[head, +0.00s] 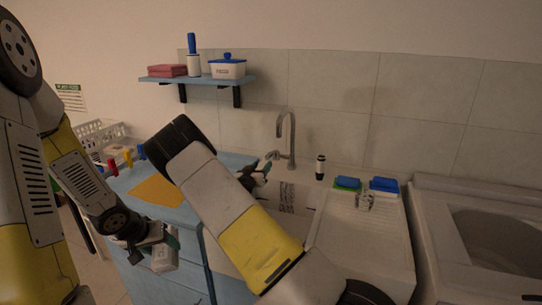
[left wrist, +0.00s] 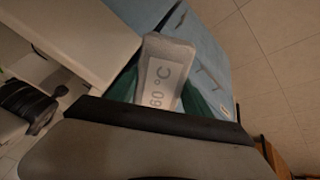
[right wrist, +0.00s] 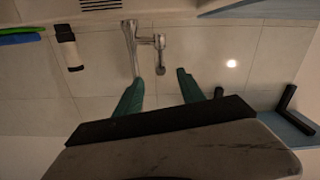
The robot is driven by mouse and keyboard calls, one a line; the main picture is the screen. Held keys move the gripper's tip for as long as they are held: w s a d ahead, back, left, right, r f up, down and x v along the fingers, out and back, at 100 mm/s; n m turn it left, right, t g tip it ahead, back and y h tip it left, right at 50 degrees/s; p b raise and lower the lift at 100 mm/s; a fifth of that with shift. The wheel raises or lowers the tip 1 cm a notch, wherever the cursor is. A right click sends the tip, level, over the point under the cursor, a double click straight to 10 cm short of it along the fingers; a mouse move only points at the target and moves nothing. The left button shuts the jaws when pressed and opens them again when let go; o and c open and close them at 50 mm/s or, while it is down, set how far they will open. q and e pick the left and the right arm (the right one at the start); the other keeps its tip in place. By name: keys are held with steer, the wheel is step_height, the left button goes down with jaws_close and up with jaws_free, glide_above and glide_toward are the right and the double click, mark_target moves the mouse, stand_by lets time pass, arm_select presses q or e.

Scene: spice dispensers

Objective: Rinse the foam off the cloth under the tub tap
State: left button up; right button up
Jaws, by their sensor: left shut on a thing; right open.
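A metal tap (head: 291,138) rises behind the sink basin (head: 300,197) in the head view. It also shows in the right wrist view (right wrist: 131,48), with its lever (right wrist: 160,52) beside it. My right gripper (head: 262,172) is open and empty in front of the tap; its spread fingers (right wrist: 161,80) point toward the tap and lever without visibly touching them. My left gripper (head: 165,240) is shut on a white block (left wrist: 165,72) marked "60 °C", held in front of the blue cabinet. A flat orange sheet (head: 157,190), possibly the cloth, lies on the blue counter. I can make out no foam.
Blue and green sponge-like items (head: 347,183) lie behind the ridged drainboard (head: 365,245). A wide basin (head: 500,240) is at far right. A shelf (head: 205,79) hangs above; a white rack (head: 100,135) stands left.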

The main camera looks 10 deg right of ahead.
mark_target(271, 154)
steer(key=x, duration=1.2)
jaws_close()
steer(key=shift+r, duration=0.1)
stand_by(1.1)
